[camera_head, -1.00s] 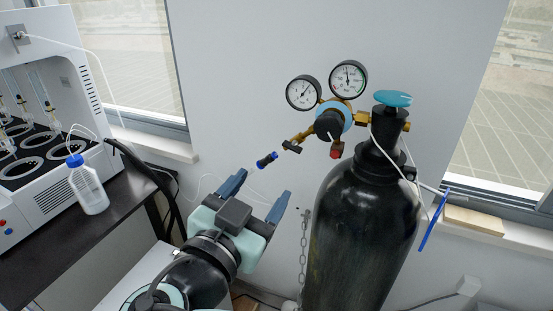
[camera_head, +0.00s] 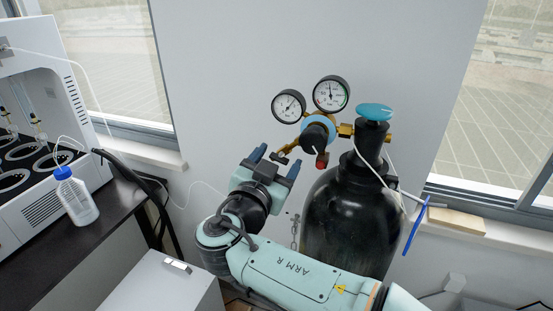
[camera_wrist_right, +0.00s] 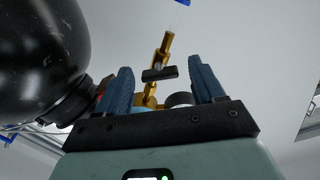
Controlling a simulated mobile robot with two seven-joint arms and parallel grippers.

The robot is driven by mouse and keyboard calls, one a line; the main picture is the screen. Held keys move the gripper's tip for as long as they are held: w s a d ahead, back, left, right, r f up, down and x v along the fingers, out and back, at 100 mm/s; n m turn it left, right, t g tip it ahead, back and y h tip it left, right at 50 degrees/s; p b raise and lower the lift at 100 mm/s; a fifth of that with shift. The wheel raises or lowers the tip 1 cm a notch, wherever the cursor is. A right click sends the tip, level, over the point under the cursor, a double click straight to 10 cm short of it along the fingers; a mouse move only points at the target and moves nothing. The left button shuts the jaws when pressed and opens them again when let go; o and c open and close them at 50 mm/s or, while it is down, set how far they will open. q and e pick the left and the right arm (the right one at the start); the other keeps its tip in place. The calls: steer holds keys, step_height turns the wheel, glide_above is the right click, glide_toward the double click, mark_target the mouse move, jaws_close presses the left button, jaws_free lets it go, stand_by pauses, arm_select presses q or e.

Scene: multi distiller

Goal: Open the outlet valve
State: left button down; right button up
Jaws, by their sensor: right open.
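The outlet valve is a small black handle (camera_head: 280,154) on the brass outlet pipe, at the left of the regulator. In the right wrist view the black handle (camera_wrist_right: 160,73) lies crosswise on the brass pipe, between the two blue fingers and a little beyond them. My right gripper (camera_head: 277,158) is open and empty, with its fingertips around the valve's place in the head view. It also shows in the right wrist view (camera_wrist_right: 159,68), one finger on each side of the pipe. Contact cannot be seen. My left gripper is not in view.
The black gas cylinder (camera_head: 340,225) with a teal top knob (camera_head: 374,112) stands close right of my gripper. Two gauges (camera_head: 331,94) sit above the regulator knob (camera_head: 315,135). A bench with a white distiller (camera_head: 40,120) and a bottle (camera_head: 76,198) is at left.

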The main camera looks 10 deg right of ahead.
steer(key=c, duration=1.1)
steer(key=shift+o, duration=0.2)
steer(key=shift+n, duration=0.3)
steer(key=n+b, duration=0.2)
steer(key=n, duration=0.2)
steer(key=shift+f, duration=0.1)
steer(key=n+b, duration=0.1)
steer(key=n, duration=0.2)
steer(key=shift+n, duration=2.3)
